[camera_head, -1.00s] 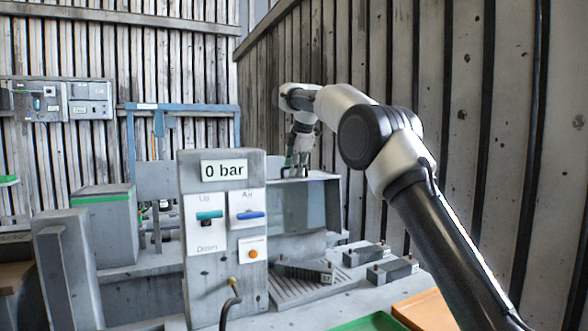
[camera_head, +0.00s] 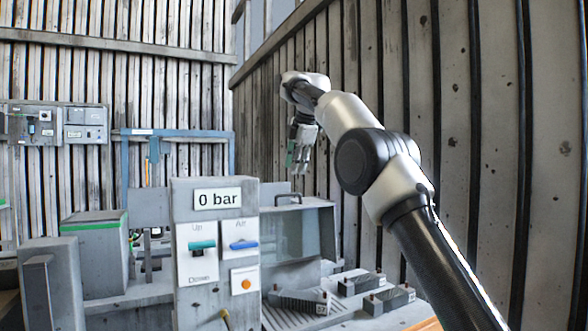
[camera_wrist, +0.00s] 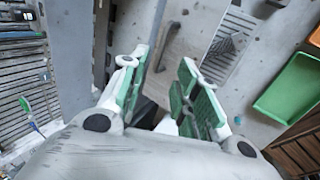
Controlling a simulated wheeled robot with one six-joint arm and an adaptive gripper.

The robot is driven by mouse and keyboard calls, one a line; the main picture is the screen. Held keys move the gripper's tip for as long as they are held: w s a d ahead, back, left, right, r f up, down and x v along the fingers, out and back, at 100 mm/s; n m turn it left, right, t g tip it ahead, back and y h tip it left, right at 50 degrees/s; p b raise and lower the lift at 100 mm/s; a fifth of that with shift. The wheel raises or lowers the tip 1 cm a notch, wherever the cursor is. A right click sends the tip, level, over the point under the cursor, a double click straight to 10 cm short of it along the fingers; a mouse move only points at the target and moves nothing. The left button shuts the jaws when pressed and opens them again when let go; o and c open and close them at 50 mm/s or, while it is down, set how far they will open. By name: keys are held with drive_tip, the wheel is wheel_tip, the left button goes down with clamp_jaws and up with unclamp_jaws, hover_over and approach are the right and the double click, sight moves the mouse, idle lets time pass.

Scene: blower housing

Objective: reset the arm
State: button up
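My gripper (camera_head: 300,155) hangs pointing down in the head view, at the end of my raised arm. It is above and apart from the dark handle (camera_head: 288,198) on top of the box with the clear panel (camera_head: 297,236). In the wrist view my gripper (camera_wrist: 163,82) has its two green-padded fingers spread, with nothing held between them. A grey surface shows below and between the fingers.
The control post with the "0 bar" display (camera_head: 217,200) stands left of the box. Small grey blocks (camera_head: 390,299) lie at the lower right. The wrist view shows a green tray (camera_wrist: 291,88). A plank wall (camera_head: 455,120) rises on the right.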

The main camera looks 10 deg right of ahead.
drive_tip(key=s+d+f+m, duration=0.1)
drive_tip(key=s+d+m, duration=0.5)
drive_tip(key=s, duration=0.5)
drive_tip(key=s+d+f+m, duration=0.1)
drive_tip(key=s+d+m, duration=0.4)
drive_tip(key=s+d, duration=0.5)
drive_tip(key=s+d+f+m, duration=0.2)
drive_tip(key=s+f+m, duration=0.1)
drive_tip(key=s+f, duration=0.4)
drive_tip(key=s+d+f+m+h, duration=0.1)
drive_tip(key=s+f+m, duration=0.3)
drive_tip(key=s+f, duration=0.4)
drive_tip(key=s+d+f+m, duration=0.2)
drive_tip(key=s+f, duration=0.5)
drive_tip(key=s, duration=0.6)
drive_tip(key=shift+d+f+m+g+h, duration=0.3)
drive_tip(key=shift+m+g, duration=0.1)
drive_tip(key=shift+m, duration=0.4)
